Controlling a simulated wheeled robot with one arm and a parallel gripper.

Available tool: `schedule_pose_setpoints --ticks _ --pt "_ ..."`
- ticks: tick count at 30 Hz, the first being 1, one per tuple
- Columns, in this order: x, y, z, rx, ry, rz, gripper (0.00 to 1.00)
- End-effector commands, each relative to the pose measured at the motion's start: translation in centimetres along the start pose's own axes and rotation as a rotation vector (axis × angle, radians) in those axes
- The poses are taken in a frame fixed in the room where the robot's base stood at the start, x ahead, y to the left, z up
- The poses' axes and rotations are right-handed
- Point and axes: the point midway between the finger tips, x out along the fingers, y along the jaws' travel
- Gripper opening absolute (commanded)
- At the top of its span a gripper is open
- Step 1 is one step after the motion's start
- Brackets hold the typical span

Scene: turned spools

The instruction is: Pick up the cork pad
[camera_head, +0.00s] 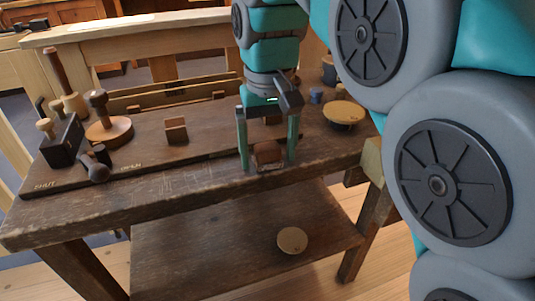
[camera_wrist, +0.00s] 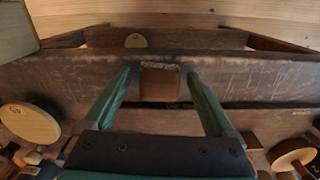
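No label marks the cork pad. A small brown block (camera_head: 267,152) at the bench's front edge may be it, but I cannot tell for sure. It also shows in the wrist view (camera_wrist: 160,84). My gripper (camera_head: 267,166) points down with one green finger on each side of the block. In the wrist view the fingers (camera_wrist: 159,76) are open, with a gap on both sides of it. A round tan disc (camera_head: 292,240) lies on the lower shelf. Another tan disc (camera_head: 343,112) sits raised at the bench's right end.
The dark wooden bench (camera_head: 200,178) holds a small brown block (camera_head: 176,131), a knobbed round piece (camera_head: 109,130) and a dark box (camera_head: 62,141) at the left. A small blue piece (camera_head: 316,95) stands behind my gripper. The front middle of the bench is mostly clear.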

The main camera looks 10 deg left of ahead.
Motion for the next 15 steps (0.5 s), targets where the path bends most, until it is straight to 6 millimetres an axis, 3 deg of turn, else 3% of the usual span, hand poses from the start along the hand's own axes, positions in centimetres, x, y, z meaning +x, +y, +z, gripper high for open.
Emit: schedule_pose_setpoints --ticks 2,15 --pt "0.01 0.0 0.0 0.0 0.0 0.0 0.8" --pt "0.01 0.0 0.01 0.0 -0.001 0.0 0.3"
